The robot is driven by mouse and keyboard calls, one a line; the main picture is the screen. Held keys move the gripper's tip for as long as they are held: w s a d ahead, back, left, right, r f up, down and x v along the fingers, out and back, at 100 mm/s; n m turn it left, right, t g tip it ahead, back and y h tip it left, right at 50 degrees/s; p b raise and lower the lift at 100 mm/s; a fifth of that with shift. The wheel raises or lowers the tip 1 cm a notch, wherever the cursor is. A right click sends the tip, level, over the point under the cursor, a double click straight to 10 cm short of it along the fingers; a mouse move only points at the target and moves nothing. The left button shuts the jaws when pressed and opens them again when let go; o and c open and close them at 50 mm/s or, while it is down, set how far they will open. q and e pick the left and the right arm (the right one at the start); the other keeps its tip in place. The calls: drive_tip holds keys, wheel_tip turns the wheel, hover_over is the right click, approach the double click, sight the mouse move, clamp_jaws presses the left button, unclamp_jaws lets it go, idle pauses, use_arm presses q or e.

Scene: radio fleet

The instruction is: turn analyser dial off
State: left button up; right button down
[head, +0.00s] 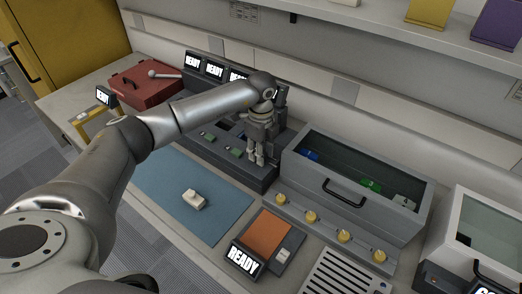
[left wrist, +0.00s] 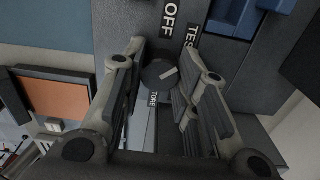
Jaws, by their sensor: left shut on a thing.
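The analyser dial (left wrist: 156,74) is a dark round knob with a pale pointer line, seen in the left wrist view. The pointer line slants to the upper right, toward the TES label's side. My left gripper (left wrist: 163,70) is shut on the dial, with a finger on either side. In the head view my left gripper (head: 256,162) points down at the dark analyser unit (head: 258,184) and hides the dial. My right gripper is not in view.
A blue mat (head: 165,187) with a small white device (head: 194,199) lies in front of the unit. A grey bin (head: 330,192) with a handle stands to the right. A red case (head: 146,88) sits at the back left. A shelf (head: 370,40) runs above.

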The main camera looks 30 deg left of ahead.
use_arm(q)
drive_tip(key=n+p, duration=0.1)
drive_tip(key=n, duration=0.3)
drive_tip(key=shift+r+n, duration=0.15)
drive_tip(key=shift+n, duration=0.15)
drive_tip(key=n+p, duration=0.1)
drive_tip(key=n, duration=0.3)
drive_tip(key=shift+w+n, duration=0.1)
drive_tip(key=shift+n, duration=0.2)
drive_tip(key=shift+o, duration=0.2)
drive_tip(key=shift+c, duration=0.2)
drive_tip(key=o, duration=1.1)
drive_tip(key=shift+c, duration=0.2)
wheel_tip(320, 180, up, 12)
